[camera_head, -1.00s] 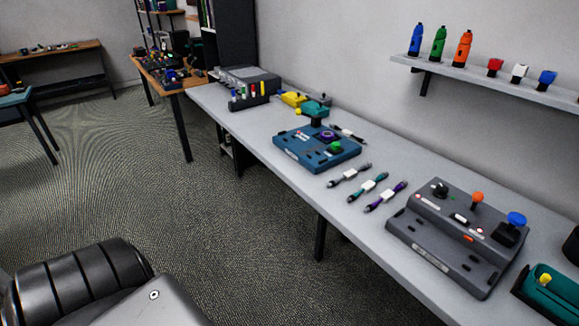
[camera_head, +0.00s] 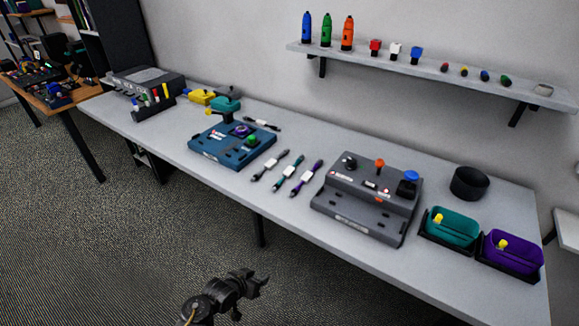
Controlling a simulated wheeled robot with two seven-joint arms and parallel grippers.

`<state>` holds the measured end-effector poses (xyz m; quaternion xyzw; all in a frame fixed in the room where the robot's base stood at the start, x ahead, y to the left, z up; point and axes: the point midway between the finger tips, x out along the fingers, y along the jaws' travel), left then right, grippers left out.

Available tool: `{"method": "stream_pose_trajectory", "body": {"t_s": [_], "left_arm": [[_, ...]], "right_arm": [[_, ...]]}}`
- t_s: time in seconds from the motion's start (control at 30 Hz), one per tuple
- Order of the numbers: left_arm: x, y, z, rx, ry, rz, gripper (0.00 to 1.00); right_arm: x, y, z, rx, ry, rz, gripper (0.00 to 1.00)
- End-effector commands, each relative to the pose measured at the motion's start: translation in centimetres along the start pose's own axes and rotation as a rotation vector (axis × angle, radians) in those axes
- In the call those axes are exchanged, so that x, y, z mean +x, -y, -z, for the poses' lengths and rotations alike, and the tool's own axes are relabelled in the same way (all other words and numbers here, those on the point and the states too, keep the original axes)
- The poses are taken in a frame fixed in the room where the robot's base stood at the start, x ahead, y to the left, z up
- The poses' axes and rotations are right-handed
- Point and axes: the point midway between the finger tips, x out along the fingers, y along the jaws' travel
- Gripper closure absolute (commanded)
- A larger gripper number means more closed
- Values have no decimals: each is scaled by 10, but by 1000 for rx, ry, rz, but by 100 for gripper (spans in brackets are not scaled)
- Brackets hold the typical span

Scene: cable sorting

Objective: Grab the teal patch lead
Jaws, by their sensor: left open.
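The teal patch lead (camera_head: 289,174) lies on the grey table, the middle one of three short leads side by side, each with a white label. A grey or black lead (camera_head: 270,165) lies to its left and a purple lead (camera_head: 306,178) to its right. My left gripper (camera_head: 259,282) is in front of the table's near edge, low in the picture, open and empty. It is well apart from the leads. My right gripper is not in view.
A blue control box (camera_head: 215,155) stands left of the leads, a dark grey control box (camera_head: 350,212) close on their right. Teal (camera_head: 455,238) and purple (camera_head: 517,262) bins sit at the right end. A wall shelf (camera_head: 440,75) hangs behind. Bare table lies in front of the leads.

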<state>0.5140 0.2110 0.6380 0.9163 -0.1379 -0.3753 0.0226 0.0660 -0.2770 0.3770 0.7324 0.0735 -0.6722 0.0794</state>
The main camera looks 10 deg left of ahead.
Motion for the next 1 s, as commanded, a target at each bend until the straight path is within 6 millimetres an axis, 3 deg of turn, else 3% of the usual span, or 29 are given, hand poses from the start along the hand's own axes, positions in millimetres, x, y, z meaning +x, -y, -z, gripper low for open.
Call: {"method": "stream_pose_trajectory", "body": {"t_s": [0.03,0.1,0.2,0.3,0.43,0.6,1.0], "left_arm": [[-20,0,64,25,-80,-3,57],[-46,0,129,58,-167,-4,57],[-79,-1,192,101,-257,2,57],[-104,-2,230,133,-315,12,57],[-121,-3,254,155,-353,20,57],[-124,-3,260,160,-361,23,57],[-76,-4,278,159,-360,22,57]], "right_arm": [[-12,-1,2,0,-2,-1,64],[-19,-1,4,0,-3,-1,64],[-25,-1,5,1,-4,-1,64],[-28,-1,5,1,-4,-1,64],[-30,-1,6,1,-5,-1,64],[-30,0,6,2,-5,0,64],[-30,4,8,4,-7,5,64]]}}
